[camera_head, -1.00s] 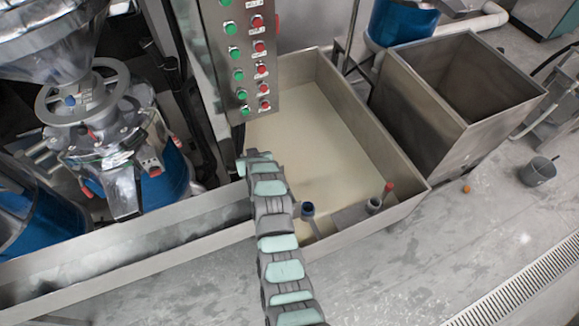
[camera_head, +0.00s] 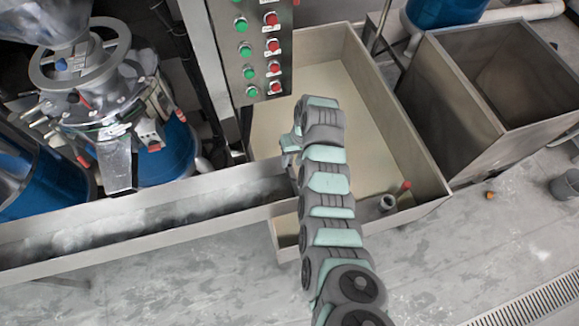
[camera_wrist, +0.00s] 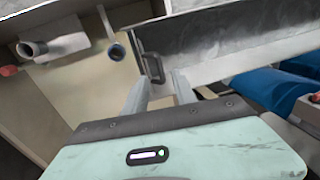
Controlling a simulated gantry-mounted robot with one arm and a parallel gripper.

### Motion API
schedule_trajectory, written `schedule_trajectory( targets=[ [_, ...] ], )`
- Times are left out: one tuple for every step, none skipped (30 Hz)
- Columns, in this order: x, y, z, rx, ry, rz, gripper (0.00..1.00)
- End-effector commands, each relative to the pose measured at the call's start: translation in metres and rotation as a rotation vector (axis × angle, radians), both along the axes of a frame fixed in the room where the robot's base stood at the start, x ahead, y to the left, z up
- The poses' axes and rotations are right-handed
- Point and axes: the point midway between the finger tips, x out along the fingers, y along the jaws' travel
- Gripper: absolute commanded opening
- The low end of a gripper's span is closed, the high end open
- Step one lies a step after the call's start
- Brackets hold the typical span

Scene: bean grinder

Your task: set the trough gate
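The metal trough (camera_head: 150,222) runs along the lower left in the head view and ends at the pale-bottomed tank (camera_head: 412,160). In the wrist view the trough (camera_wrist: 235,40) extends right from the middle. A dark bracket-shaped handle (camera_wrist: 153,67) shows at its tank end, apparently on the gate. My gripper (camera_wrist: 160,88) is open, its two fingers apart and pointing towards the handle, with no clear contact. The handle appears just beyond and between the fingertips. In the head view my arm hides the trough's end, and the fingertips cannot be made out.
A button panel (camera_head: 258,50) hangs over the tank. A machine with a handwheel (camera_head: 80,62) stands left. A square metal bin (camera_head: 455,105) stands right.

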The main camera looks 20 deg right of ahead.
Motion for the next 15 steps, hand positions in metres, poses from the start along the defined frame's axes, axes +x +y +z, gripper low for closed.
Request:
schedule_trajectory(
  targets=[
    [-0.002, 0.002, -0.008, 0.003, 0.006, 0.001, 0.33],
    [-0.001, 0.003, -0.012, 0.003, 0.007, 0.002, 0.33],
    [0.000, 0.004, -0.017, 0.002, 0.005, 0.001, 0.33],
    [0.000, 0.004, -0.021, 0.002, 0.004, 0.000, 0.33],
    [-0.001, 0.006, -0.025, 0.003, 0.006, 0.000, 0.33],
    [-0.002, 0.007, -0.030, 0.003, 0.007, 0.000, 0.33],
    [-0.001, 0.008, -0.034, 0.002, 0.005, 0.001, 0.33],
    [0.000, 0.008, -0.037, 0.001, 0.003, 0.001, 0.33],
    [0.001, 0.008, -0.039, 0.001, 0.003, 0.002, 0.33],
    [0.001, 0.009, -0.042, 0.002, 0.004, 0.002, 0.33],
    [0.001, 0.010, -0.044, 0.002, 0.004, 0.002, 0.33],
    [0.001, 0.010, -0.047, 0.000, 0.003, 0.002, 0.33],
    [0.002, 0.010, -0.048, 0.000, 0.001, 0.000, 0.33],
    [0.002, 0.010, -0.049, -0.001, 0.000, 0.000, 0.33],
    [0.002, 0.010, -0.051, -0.001, -0.001, 0.000, 0.33]
  ],
)
